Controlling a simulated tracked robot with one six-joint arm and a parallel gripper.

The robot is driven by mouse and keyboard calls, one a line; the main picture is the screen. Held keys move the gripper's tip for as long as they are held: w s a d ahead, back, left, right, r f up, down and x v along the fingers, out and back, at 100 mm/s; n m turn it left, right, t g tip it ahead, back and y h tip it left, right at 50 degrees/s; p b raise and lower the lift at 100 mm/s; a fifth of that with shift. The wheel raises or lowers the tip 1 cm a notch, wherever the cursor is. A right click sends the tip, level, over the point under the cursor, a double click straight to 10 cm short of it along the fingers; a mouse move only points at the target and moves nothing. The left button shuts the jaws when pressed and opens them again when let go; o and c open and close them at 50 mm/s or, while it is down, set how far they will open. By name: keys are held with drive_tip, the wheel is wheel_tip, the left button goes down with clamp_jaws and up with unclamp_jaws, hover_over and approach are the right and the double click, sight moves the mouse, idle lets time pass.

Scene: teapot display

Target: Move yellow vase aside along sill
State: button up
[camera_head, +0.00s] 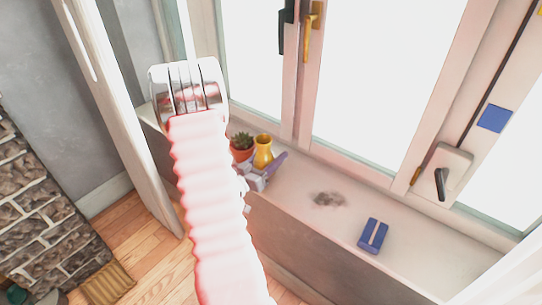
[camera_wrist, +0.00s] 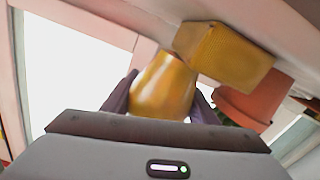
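The yellow vase (camera_head: 263,152) stands on the window sill, beside a potted plant. In the wrist view the vase (camera_wrist: 163,88) is in the middle, between my gripper's two purple fingers. My gripper (camera_head: 266,172) is low at the vase, with one finger showing to its right and the other hidden in the head view. In the wrist view my gripper (camera_wrist: 160,98) looks spread around the vase. I cannot tell whether the fingers touch it.
The terracotta pot (camera_head: 242,154) with a small plant is close on the vase's left. A yellow box (camera_wrist: 225,55) is near the vase in the wrist view.

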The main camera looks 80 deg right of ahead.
sight(257, 167)
drive_tip(key=o, duration=0.5)
drive_tip(key=shift+c, duration=0.2)
drive_tip(key=shift+r, duration=0.1)
drive_tip(key=shift+r, duration=0.15)
drive_tip(key=v, duration=1.2)
idle(0.5)
